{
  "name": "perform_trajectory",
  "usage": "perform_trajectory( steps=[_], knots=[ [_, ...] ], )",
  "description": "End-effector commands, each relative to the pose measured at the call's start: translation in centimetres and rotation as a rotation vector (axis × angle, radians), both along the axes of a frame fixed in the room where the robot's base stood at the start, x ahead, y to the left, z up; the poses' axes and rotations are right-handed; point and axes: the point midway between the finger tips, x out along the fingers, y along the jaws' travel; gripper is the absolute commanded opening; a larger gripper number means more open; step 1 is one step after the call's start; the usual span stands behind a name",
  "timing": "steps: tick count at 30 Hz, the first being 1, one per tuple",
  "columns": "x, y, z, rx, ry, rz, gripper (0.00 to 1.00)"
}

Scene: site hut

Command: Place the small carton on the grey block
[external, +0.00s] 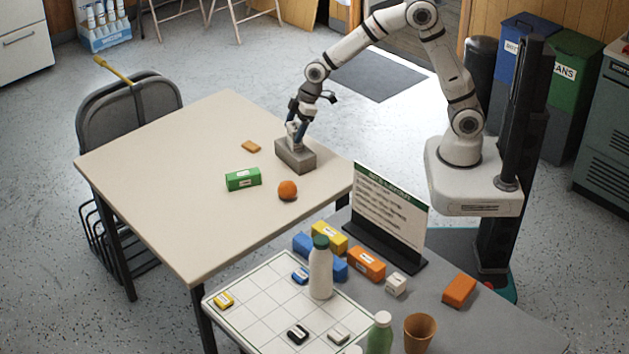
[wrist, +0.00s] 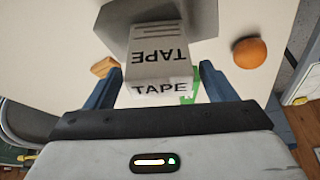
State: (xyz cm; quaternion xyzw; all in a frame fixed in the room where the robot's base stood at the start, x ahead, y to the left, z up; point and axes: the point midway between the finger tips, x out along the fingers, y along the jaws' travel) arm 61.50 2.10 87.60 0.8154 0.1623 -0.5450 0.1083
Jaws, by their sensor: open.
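The small carton (wrist: 160,62), white and printed TAPE, stands on the grey block (external: 295,158) on the beige table. In the wrist view the block (wrist: 112,22) shows beyond the carton. My gripper (wrist: 158,80) is open, with its blue fingers on either side of the carton and a narrow gap visible at each side. In the external view my gripper (external: 297,130) is low over the block and hides part of the carton.
A sign (external: 391,210) stands on the grey table, with bottles, boxes and a cup (external: 419,334). The beige table's left side is clear.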

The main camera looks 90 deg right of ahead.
Motion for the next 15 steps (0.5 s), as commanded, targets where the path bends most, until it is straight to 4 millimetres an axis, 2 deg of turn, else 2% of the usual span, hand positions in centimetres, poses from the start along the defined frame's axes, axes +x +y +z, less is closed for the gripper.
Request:
perform_trajectory(
  steps=[8,11,15],
  knots=[
    [0.0,0.0,0.7,0.000,-0.001,0.000,0.78],
    [-0.5,-0.3,2.0,0.000,-0.004,-0.001,0.78],
    [-1.6,-0.7,4.9,0.001,-0.005,-0.002,0.78]
  ],
)
